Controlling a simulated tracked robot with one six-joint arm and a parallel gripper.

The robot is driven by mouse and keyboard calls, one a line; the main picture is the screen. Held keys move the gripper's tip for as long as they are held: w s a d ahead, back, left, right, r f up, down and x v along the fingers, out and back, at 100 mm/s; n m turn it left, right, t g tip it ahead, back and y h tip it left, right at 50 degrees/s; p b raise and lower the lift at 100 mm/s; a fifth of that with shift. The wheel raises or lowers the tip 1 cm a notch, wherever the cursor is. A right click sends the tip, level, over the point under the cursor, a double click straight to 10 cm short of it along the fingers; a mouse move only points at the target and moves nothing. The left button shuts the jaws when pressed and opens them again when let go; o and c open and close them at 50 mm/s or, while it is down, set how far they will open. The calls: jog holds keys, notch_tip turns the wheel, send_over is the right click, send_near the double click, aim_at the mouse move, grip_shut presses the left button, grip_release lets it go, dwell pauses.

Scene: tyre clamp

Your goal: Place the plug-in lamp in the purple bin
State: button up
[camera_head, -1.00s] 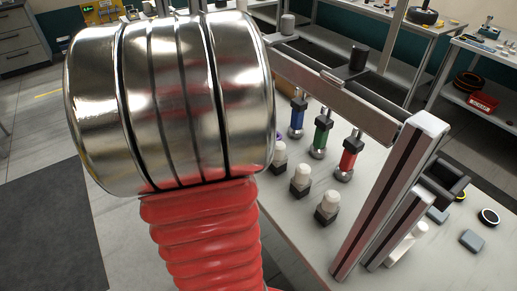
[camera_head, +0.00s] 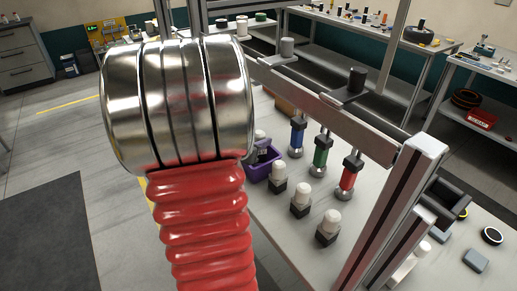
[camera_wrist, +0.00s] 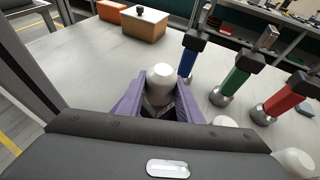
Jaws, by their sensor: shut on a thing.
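A metal frame (camera_head: 400,200) rises at the right.

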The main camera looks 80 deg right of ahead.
jog(key=shift+f, duration=1.85)
jog(key=o, duration=0.8)
jog(key=shift+f, duration=0.1)
jog(key=shift+o, duration=0.2)
jog(key=shift+w+a+r, duration=0.2)
jog(key=shift+a+r, duration=0.1)
jog(key=shift+a, duration=0.1)
jog(key=v, duration=1.1)
jog(key=shift+a, duration=0.15)
